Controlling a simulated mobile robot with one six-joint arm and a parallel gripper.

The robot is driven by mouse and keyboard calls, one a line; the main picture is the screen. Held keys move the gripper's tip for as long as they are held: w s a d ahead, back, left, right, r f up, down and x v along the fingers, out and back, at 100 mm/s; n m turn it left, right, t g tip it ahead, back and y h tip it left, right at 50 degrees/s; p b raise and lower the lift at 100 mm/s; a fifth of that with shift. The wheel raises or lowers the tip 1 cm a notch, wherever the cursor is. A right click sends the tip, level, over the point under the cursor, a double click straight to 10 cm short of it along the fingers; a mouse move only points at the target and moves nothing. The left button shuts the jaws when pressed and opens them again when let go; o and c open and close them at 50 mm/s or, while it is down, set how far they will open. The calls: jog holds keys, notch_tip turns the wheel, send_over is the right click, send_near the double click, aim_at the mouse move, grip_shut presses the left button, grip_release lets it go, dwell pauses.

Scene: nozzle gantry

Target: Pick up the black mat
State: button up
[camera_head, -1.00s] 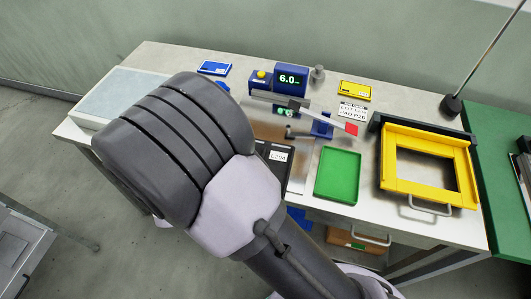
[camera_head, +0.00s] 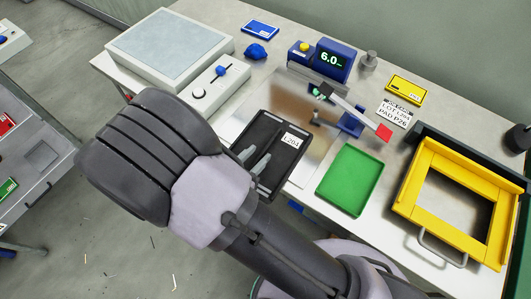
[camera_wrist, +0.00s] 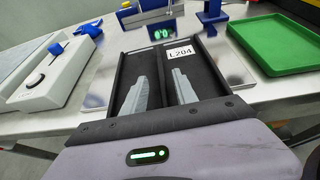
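A black rectangular item (camera_head: 277,122) with a raised rim and a white L204 label lies on a bare metal plate on the bench. It also shows in the wrist view (camera_wrist: 205,72), dark inside with a line down its middle. I cannot tell whether the black mat is this whole item or a sheet inside the rim. My gripper (camera_head: 258,156) is over its near part, and its two grey fingers show apart in the wrist view (camera_wrist: 162,77). I cannot tell whether the fingertips touch the black surface.
A green tray (camera_head: 351,204) lies to the right, then a yellow frame (camera_head: 412,178) with an open middle. Behind stand a small device with a red tip (camera_head: 383,132) and a blue display reading 6.0 (camera_head: 334,62). A white flat-topped unit (camera_head: 211,32) is at back left.

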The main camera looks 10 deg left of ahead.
aim_at(265, 150)
jog(key=x, duration=0.3)
jog(key=shift+w+d+f+b, duration=0.15)
jog(key=shift+d+b, duration=0.05)
jog(key=shift+b, duration=0.1)
grip_shut()
dwell(1.0)
